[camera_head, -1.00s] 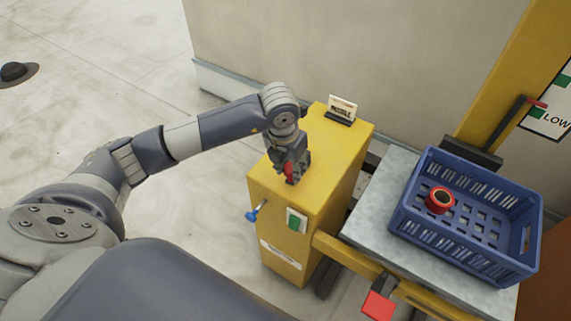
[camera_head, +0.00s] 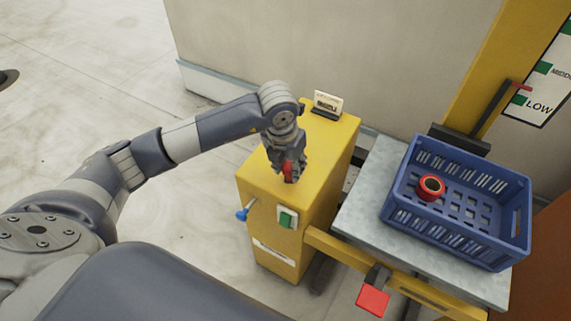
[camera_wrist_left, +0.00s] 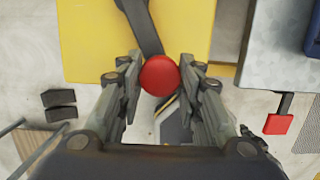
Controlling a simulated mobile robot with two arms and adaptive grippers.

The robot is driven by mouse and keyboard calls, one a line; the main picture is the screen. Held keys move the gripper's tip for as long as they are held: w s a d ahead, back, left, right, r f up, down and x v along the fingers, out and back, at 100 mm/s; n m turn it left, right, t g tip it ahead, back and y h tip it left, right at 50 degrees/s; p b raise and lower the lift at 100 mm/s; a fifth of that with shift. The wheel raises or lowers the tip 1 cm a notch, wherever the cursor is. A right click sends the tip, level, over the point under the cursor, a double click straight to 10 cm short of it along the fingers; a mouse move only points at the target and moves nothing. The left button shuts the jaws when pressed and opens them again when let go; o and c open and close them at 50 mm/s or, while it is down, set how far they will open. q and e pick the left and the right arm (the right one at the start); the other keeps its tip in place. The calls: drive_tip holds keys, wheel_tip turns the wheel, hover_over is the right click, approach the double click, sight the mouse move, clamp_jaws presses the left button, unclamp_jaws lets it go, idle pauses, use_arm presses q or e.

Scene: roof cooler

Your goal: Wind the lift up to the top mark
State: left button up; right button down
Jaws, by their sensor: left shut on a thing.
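My left gripper (camera_head: 287,172) is over the top of the yellow lift cabinet (camera_head: 330,150), shut on a red crank knob (camera_head: 288,167). In the left wrist view the round knob (camera_wrist_left: 160,75) sits between the fingers, on a dark crank arm (camera_wrist_left: 142,28). The lift's grey platform (camera_head: 370,195) carries a blue crate (camera_head: 450,245) with a red ring-shaped roll (camera_head: 431,188) in it. On the mast, a red pointer (camera_head: 521,86) stands a little above the LOW mark (camera_head: 521,101) and below the MIDDLE mark (camera_head: 543,68). The top mark is out of frame. My right gripper is not in view.
The cabinet front has a green switch (camera_head: 287,217) and a blue-knobbed lever (camera_head: 242,214). A small card (camera_head: 327,103) stands on its top. A red pedal-like block (camera_head: 372,301) sticks out below the platform.

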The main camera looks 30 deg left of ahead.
use_arm(q)
drive_tip(key=shift+s+d+f, duration=0.1)
drive_tip(key=shift+d, duration=0.2)
drive_tip(key=shift+w+d, duration=0.4)
drive_tip(key=shift+d, duration=0.45)
drive_tip(key=shift+w+d+b, duration=0.1)
drive_tip(key=shift+b, duration=0.2)
drive_tip(key=shift+w+d, duration=0.3)
drive_tip(key=shift+d, duration=0.05)
drive_tip(key=shift+w+d, duration=0.3)
drive_tip(key=shift+w+d+b, duration=0.1)
drive_tip(key=shift+d+b, duration=0.05)
drive_tip(key=shift+b, duration=0.2)
drive_tip(key=shift+w+d, duration=0.45)
drive_tip(key=shift+w, duration=0.25)
drive_tip(key=shift+b, duration=0.3)
